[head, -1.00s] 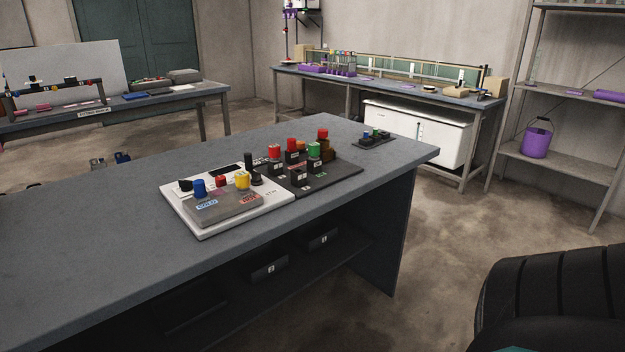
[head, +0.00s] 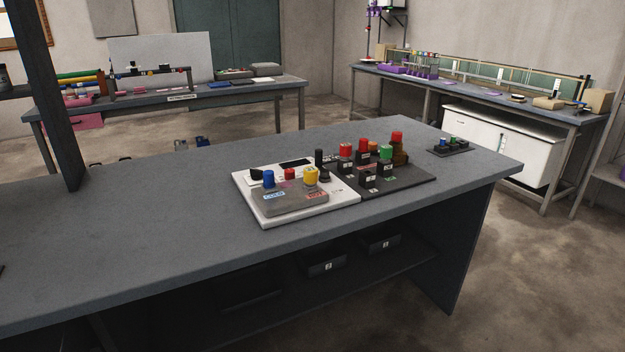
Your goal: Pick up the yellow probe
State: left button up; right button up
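A yellow piece (head: 311,176), which looks like the yellow probe, stands upright at the right end of a grey block (head: 290,203). The block lies on a white tray (head: 254,221) on the near grey table (head: 140,235). A blue-capped piece (head: 268,178) and a small red one (head: 289,174) stand to its left on or just behind the block. The lower part of the yellow piece is hard to make out at this size. Neither of my grippers is in view.
A black board (head: 400,191) with several red- and green-topped pieces adjoins the tray's right side. A small dark tray (head: 452,148) sits near the far right corner. A dark post (head: 52,110) rises at the left. The tabletop left of the white tray is clear.

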aim_at(310, 173)
jog(key=i+l+u, duration=0.1)
jog(key=u, duration=0.8)
jog(key=l+u, duration=0.85)
jog(key=l, duration=0.25)
jog(key=k+l+u, duration=0.1)
jog(key=l, duration=0.2)
jog(key=k+l+u, duration=0.15)
jog(key=l, duration=0.2)
